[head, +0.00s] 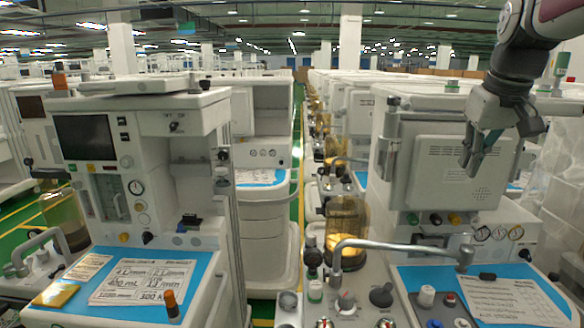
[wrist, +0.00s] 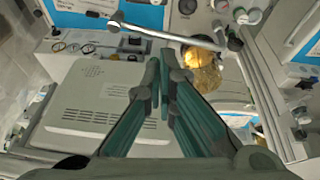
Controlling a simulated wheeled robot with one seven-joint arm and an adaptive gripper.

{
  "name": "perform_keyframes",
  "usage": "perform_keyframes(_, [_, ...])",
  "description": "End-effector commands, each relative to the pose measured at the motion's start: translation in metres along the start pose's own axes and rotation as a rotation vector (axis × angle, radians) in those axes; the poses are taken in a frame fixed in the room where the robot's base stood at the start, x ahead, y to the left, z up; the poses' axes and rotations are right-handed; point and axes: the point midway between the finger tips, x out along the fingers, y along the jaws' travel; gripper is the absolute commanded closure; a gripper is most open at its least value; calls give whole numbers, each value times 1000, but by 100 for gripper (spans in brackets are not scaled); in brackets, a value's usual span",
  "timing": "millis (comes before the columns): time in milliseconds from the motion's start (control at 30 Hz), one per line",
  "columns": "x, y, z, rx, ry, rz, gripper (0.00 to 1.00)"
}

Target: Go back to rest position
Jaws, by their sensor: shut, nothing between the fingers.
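My gripper (head: 477,165) hangs from my arm at the upper right of the head view, in front of the grey vented panel of the right cart (head: 462,165). Its fingers point down and are shut with nothing between them. In the wrist view my gripper (wrist: 164,65) shows its two greenish fingers close together at the tips, over the same vented panel (wrist: 85,120). It appears apart from the cart, though the exact gap is hard to judge.
A curved metal handle (head: 400,247) and an amber canister (head: 346,228) stand on the right cart. A left cart (head: 140,160) carries a dark screen and papers on a blue mat. A narrow green aisle (head: 297,150) runs between the rows. A white pillar (head: 349,45) stands behind.

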Motion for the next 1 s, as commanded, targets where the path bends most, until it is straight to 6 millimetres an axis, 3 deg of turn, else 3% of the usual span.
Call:
perform_keyframes(33, [-8, -21, 16, -7, 7, 3, 100])
perform_keyframes(100, [-15, -45, 39, -7, 13, 5, 100])
perform_keyframes(300, [-22, -100, 113, -1, 38, -1, 100])
perform_keyframes(600, [-3, -149, 226, 10, 76, -40, 100])
perform_keyframes(800, [11, -159, 261, 15, 86, -60, 100])
perform_keyframes(1000, [13, -160, 266, 18, 86, -62, 100])
